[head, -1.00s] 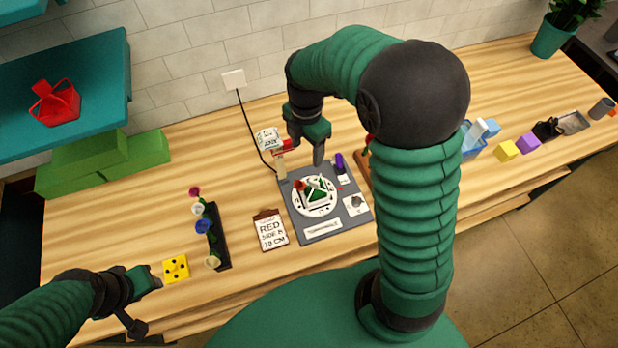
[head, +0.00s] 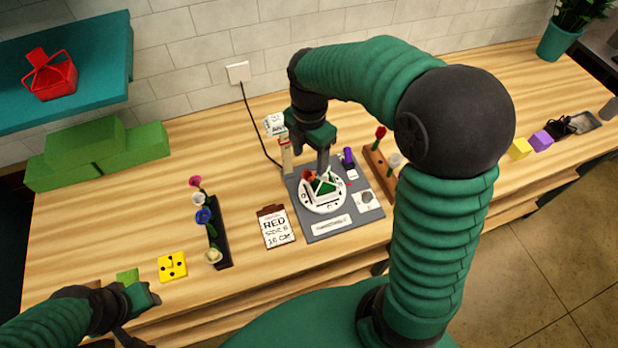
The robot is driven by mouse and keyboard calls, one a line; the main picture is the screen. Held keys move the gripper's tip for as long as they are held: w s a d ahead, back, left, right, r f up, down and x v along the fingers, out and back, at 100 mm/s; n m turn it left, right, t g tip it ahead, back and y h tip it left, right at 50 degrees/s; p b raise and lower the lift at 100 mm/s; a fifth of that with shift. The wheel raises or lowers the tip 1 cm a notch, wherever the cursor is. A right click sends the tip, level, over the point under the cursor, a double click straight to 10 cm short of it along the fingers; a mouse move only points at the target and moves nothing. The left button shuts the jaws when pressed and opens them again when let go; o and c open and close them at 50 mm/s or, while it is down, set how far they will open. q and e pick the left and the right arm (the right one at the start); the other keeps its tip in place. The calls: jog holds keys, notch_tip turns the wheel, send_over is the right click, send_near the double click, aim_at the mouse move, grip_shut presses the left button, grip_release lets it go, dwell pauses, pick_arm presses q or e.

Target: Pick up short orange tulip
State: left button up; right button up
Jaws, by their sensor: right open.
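A small orange-red flower head (head: 309,175) shows at the green and white holder on the round white dial (head: 322,207) of the grey station board (head: 345,222). I cannot tell for sure that it is the short orange tulip; its stem is not clear. My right gripper (head: 311,160) is open, pointing down just above and behind the dial, close to the flower. One dark finger shows clearly; the other is hard to make out. A red flower (head: 380,131) stands in a wooden rack (head: 378,170) to the right. My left gripper (head: 143,312) is open and empty at the lower left.
A black rack (head: 219,240) with several flowers stands left of a clipboard (head: 276,228) reading "RED". A beige post (head: 286,155) stands beside my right gripper. Green blocks (head: 90,150) and a red basket (head: 50,78) are at left.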

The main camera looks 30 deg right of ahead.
aim_at(311, 170)
notch_tip(311, 170, down, 5)
jog(key=shift+w+d, duration=0.15)
jog(key=shift+d+f, duration=0.15)
jog(key=shift+f, duration=0.25)
jog(key=f, duration=0.2)
jog(key=f+p, duration=0.1)
jog(key=f, duration=0.1)
jog(key=shift+w+d, duration=0.2)
jog(key=shift+w+a+f, duration=0.1)
jog(key=shift+w+f, duration=0.1)
jog(key=shift+f, duration=0.1)
jog(key=shift+s+r, duration=0.1)
jog(key=shift+s, duration=0.05)
jog(key=c, duration=1)
